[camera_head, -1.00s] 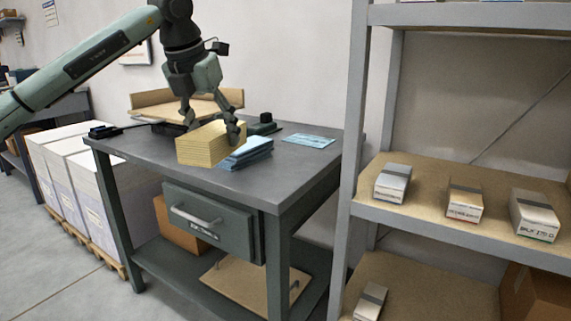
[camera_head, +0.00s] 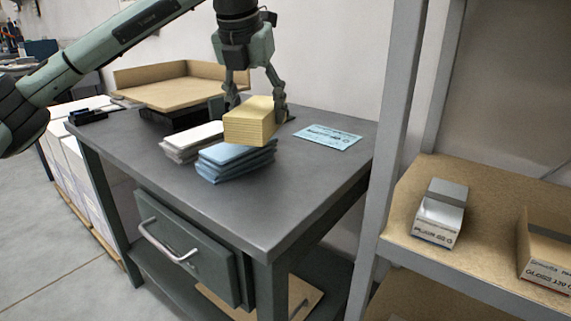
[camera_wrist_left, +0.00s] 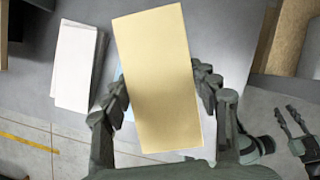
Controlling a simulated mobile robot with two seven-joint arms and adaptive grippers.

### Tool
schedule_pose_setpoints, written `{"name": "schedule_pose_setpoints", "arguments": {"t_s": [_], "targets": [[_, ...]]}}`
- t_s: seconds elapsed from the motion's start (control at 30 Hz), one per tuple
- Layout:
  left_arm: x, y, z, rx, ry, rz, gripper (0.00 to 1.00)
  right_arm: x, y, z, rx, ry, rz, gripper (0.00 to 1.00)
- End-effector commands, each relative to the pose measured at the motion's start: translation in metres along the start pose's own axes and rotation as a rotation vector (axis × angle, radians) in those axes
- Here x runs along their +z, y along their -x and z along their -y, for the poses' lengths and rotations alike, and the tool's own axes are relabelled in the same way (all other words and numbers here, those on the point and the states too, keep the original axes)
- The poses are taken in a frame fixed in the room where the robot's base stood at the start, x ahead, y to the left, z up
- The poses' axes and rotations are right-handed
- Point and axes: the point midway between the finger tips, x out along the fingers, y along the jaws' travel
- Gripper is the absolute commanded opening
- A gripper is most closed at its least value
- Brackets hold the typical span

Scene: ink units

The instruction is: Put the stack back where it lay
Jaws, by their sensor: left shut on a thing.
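My left gripper (camera_head: 254,100) is shut on a yellow stack (camera_head: 250,125) of paper and holds it above the grey table (camera_head: 215,200). In the left wrist view the yellow stack (camera_wrist_left: 160,75) lies between both fingers of the gripper (camera_wrist_left: 163,95). A blue stack (camera_head: 235,162) sits on the table just below and in front of the yellow one. A white stack (camera_head: 192,143) lies to its left, and also shows in the left wrist view (camera_wrist_left: 75,65).
A light-blue printed sheet (camera_head: 327,137) lies flat at the table's back right. A cardboard tray (camera_head: 180,90) stands at the back left, with a small black item (camera_head: 88,116) near the left edge. A shelf (camera_head: 420,190) with boxes stands to the right. The table's front is clear.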

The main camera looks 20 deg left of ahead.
Motion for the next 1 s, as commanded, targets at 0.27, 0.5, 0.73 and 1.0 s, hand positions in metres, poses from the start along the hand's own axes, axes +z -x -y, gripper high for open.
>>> {"name": "schedule_pose_setpoints", "arguments": {"t_s": [0.27,0.5,0.73,1.0], "targets": [[-0.042,-0.019,0.048,-0.001,-0.004,0.001,0.08,-0.009,-0.001,0.005,-0.01,0.0,-0.04,0.31],[-0.053,-0.026,0.06,-0.001,0.002,0.002,0.08,-0.009,-0.001,0.005,-0.01,0.0,-0.04,0.31],[-0.065,-0.054,0.059,0.001,0.001,-0.001,0.08,-0.01,-0.001,0.005,-0.012,0.0,-0.047,0.31],[-0.067,-0.061,0.06,-0.002,0.002,0.002,0.08,-0.011,-0.001,0.006,-0.013,0.0,-0.051,0.31]]}}
